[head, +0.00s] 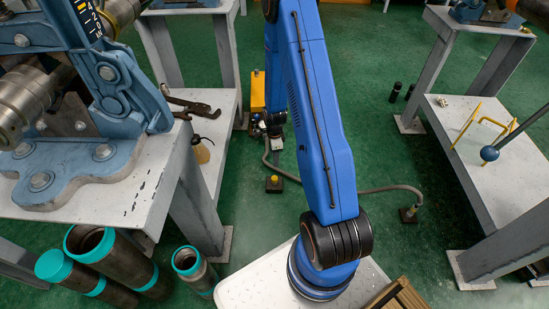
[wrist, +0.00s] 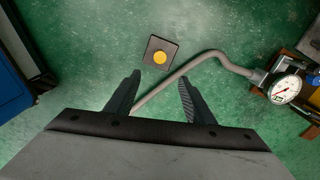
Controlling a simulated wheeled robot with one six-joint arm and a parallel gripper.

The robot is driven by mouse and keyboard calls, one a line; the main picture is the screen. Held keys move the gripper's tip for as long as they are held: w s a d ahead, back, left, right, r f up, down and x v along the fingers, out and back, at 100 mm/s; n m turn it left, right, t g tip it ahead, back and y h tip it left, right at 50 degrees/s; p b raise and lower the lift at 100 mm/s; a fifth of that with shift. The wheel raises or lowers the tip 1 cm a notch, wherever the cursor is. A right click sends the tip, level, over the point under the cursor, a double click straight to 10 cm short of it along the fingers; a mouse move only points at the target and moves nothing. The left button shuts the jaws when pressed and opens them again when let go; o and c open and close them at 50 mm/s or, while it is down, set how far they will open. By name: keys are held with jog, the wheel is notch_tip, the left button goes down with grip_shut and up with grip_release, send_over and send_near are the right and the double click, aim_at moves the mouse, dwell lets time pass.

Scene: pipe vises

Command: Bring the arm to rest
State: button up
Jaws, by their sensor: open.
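My blue arm (head: 325,120) rises from its round base on a white platform and runs up past the top edge of the head view. My gripper (wrist: 157,92) shows in the wrist view with its two dark fingers apart and nothing between them but green floor and part of a grey hose. It points down towards the floor.
A blue pipe vise (head: 100,80) stands on the left bench. Teal-banded pipes (head: 110,262) stand below it. A right bench (head: 470,150) carries a yellow frame. A grey hose (wrist: 205,58), a yellow-topped pad (wrist: 160,52) and a gauge (wrist: 285,90) lie beyond the fingers.

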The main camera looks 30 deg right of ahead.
dwell(0.4)
jog(key=s+a+r+n+t, duration=0.1)
jog(key=s+a+r+n, duration=0.15)
jog(key=r, duration=0.85)
jog(key=s+a+r+n, duration=0.1)
jog(key=a+r+n, duration=0.25)
jog(key=r, duration=0.65)
jog(key=s+a+r+n+t, duration=0.15)
jog(key=r+n, duration=0.25)
jog(key=r, duration=0.7)
jog(key=s+a+r+n, duration=0.2)
jog(key=s+r+n, duration=0.2)
jog(key=s+r, duration=0.2)
jog(key=s+a+r+n+t, duration=0.1)
jog(key=s+a+r+n, duration=0.2)
jog(key=s, duration=0.7)
jog(key=s+a+r+n+t, duration=0.1)
jog(key=s+a+r+n, duration=0.2)
jog(key=s+r+n, duration=0.2)
jog(key=shift+s+a+r, duration=0.15)
jog(key=shift+s+r, duration=1.65)
jog(key=shift+s, duration=0.3)
